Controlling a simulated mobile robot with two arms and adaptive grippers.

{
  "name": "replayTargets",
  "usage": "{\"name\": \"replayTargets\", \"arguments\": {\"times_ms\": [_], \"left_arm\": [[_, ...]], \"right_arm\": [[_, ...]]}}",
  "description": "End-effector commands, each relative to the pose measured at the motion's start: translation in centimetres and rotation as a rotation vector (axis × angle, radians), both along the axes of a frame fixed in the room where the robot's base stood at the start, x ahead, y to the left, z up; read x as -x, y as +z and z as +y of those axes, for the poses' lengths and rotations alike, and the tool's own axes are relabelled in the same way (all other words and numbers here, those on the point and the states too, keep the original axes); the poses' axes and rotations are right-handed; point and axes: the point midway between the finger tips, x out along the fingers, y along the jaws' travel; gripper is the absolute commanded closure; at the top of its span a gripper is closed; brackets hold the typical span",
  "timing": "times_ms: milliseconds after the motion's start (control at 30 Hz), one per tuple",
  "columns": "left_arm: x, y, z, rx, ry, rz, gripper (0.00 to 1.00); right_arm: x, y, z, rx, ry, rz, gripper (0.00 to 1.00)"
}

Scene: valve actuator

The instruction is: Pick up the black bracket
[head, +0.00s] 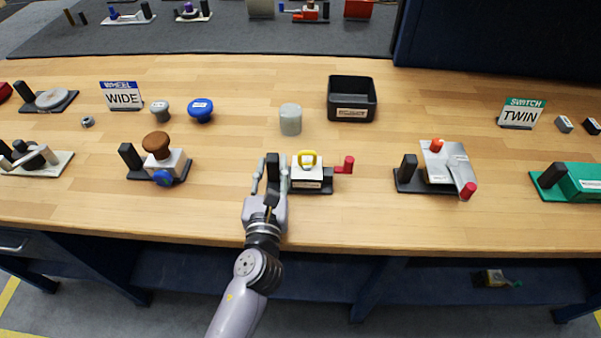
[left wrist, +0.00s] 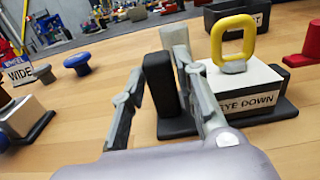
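A black bracket (head: 272,168) with an upright black post and a flat base stands near the table's front edge. It carries a white box (head: 306,174) with a yellow eye ring (head: 307,158). In the left wrist view, the post (left wrist: 160,84) stands upright between the fingers, and the box (left wrist: 236,90) reads "EYE DOWN". My left gripper (head: 271,180) is open, with one finger on each side of the post. A gap shows at the left finger. The right finger lies between post and box; whether it touches is unclear. My right gripper is not in view.
Similar black-based units stand left (head: 160,160) and right (head: 436,172). Behind are a grey cylinder (head: 290,120) and a black bin (head: 331,108). Bare wood lies between the units.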

Motion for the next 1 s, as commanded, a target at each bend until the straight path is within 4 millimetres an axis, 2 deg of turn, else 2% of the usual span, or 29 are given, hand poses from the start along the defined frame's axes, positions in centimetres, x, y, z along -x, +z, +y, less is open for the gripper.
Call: {"name": "replayTargets", "arguments": {"times_ms": [133,400,800,1000], "left_arm": [[-1.7,0.0,0.0,0.001,-0.002,0.0,0.72],[-1.9,0.0,0.0,0.0,-0.002,0.001,0.72],[-1.9,0.0,0.0,0.0,-0.002,0.002,0.99],[-1.9,0.0,0.0,-0.001,-0.002,0.002,1.0]], "right_arm": [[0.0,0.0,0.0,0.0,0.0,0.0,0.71],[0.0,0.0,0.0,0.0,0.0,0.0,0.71],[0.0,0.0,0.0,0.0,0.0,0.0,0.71],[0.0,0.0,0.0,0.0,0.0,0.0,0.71]]}}
